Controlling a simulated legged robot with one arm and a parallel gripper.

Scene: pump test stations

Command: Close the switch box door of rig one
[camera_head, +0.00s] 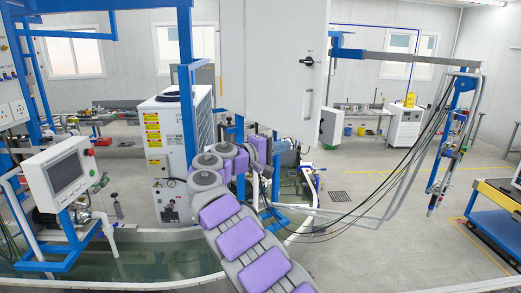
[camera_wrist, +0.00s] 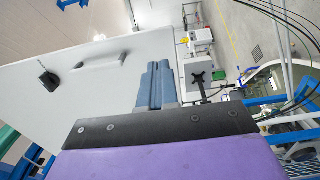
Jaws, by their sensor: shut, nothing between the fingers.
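A white switch box door (camera_head: 272,65) fills the top middle of the head view, with a black rotary knob (camera_head: 309,61) near its right edge. In the wrist view the same white panel (camera_wrist: 75,95) is tilted across the left side, with its black knob (camera_wrist: 48,77) and a grey pull handle (camera_wrist: 100,61). My gripper (camera_wrist: 157,68) has its blue-grey fingers together and empty. They overlap the panel's right edge in this view; I cannot tell whether they touch it. In the head view my gripper is not clearly visible beyond my purple arm links, below the door. The door's exact angle is unclear.
A monitor panel (camera_head: 68,175) stands at the left. A white chiller unit (camera_head: 166,135) stands behind my arm. A blue post with hanging hoses (camera_head: 447,140) is at the right, and cables droop toward my arm. The floor (camera_head: 400,215) at the right is mostly clear.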

